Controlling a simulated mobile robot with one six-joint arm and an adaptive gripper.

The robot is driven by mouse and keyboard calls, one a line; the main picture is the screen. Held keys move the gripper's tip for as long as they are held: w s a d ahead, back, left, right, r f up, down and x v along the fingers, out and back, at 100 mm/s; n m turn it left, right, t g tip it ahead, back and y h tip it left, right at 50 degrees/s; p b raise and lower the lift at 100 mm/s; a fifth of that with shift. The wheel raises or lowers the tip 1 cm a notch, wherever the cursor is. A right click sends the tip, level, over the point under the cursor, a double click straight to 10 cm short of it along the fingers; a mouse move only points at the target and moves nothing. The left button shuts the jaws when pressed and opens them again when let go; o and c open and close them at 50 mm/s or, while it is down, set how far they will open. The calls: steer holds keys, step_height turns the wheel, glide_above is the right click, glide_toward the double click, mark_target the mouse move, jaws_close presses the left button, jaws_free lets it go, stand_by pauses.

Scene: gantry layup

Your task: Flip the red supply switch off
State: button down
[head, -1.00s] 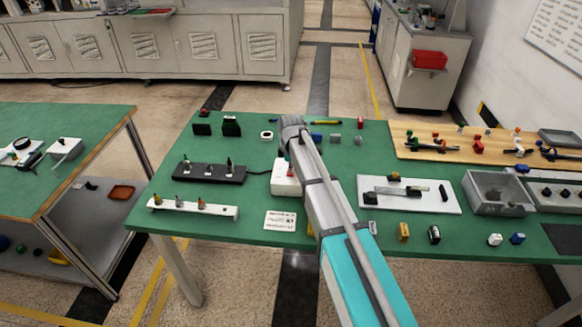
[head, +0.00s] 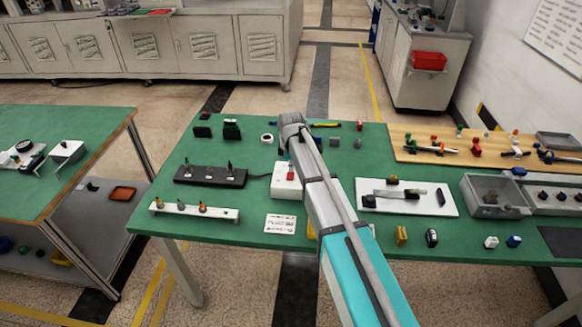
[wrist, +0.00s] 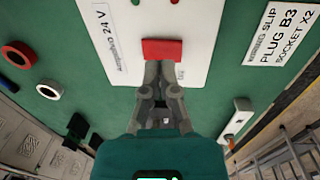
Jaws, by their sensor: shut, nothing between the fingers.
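The red supply switch (wrist: 162,50) is a red rocker on a white supply box (wrist: 205,28) marked 24 V. My gripper (wrist: 163,66) is shut and empty, with its fingertips right at the switch's near edge in the wrist view. I cannot tell whether they touch it. In the head view the red switch (head: 290,175) shows on the white box (head: 284,191), just left of my arm. My arm covers part of the box there, and the fingertips are hard to make out.
A black strip with upright plugs (head: 210,176) stands left of the box, with a cable between them. A white printed card (head: 280,223) lies in front. A white plate (head: 407,204) with a grey part is to the right.

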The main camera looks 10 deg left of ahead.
mark_target(292, 174)
step_height(292, 174, up, 12)
steer(key=w+p, duration=0.1)
steer(key=p, duration=1)
steer(key=shift+w+f, duration=0.2)
steer(key=shift+f, duration=0.05)
steer(key=s+d+m+g, duration=0.1)
steer(key=s+d+m, duration=1.7)
steer(key=s+d, duration=0.7)
steer(key=shift+d, duration=0.2)
steer(key=shift+s, duration=0.2)
stand_by(0.4)
